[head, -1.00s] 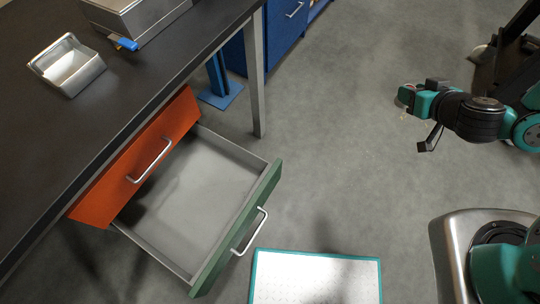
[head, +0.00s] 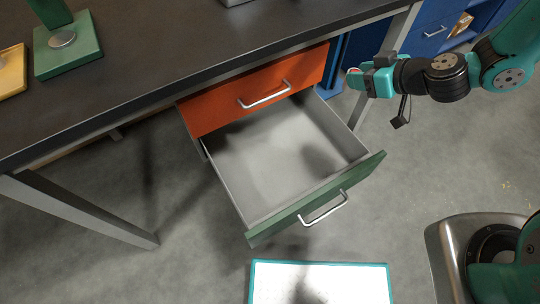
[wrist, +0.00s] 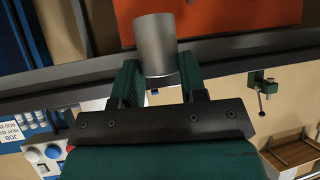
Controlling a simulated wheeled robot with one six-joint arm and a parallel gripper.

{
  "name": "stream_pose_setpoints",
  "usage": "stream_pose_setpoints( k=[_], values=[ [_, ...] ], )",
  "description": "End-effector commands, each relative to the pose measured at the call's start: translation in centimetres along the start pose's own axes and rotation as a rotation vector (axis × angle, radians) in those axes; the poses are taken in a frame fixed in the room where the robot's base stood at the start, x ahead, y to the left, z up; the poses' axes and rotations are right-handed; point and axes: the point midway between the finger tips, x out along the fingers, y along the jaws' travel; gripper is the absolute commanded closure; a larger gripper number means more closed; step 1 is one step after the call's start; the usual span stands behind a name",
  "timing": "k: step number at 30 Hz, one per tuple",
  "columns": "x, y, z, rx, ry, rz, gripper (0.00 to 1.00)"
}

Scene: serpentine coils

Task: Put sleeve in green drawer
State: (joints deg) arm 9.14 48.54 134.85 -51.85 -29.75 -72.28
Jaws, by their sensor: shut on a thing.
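The sleeve (wrist: 155,42) is a plain grey cylinder, seen in the wrist view between the two green fingers of my gripper (wrist: 158,78). My gripper is shut on it. In the head view my gripper (head: 360,82) is to the right of the orange drawer front and beyond the back right corner of the green drawer (head: 362,172). The green drawer is pulled out under the table, and its grey inside looks empty. I cannot clearly make out the sleeve in the head view.
The orange drawer (head: 232,108) above it is shut. The dark table top (head: 190,60) carries a green stand (head: 68,55) and a yellow block (head: 10,72) at left. A table leg (head: 80,210) stands at left. A white teal-edged panel (head: 320,285) lies in front.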

Motion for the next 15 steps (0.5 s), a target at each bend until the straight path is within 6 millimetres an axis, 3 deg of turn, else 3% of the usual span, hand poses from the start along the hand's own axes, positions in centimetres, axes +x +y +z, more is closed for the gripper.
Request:
stream_pose_setpoints(
  k=[1,6,12,15],
  values=[
    [3.0,-1.7,1.3,-0.065,0.006,-0.079,0.89],
    [7.4,-7.5,1.4,-0.244,0.006,-0.343,0.89],
    [9.6,-12.4,1.8,-0.381,0.006,-0.55,0.89],
    [9.9,-13.6,1.7,-0.414,0.005,-0.601,0.89]
  ],
)
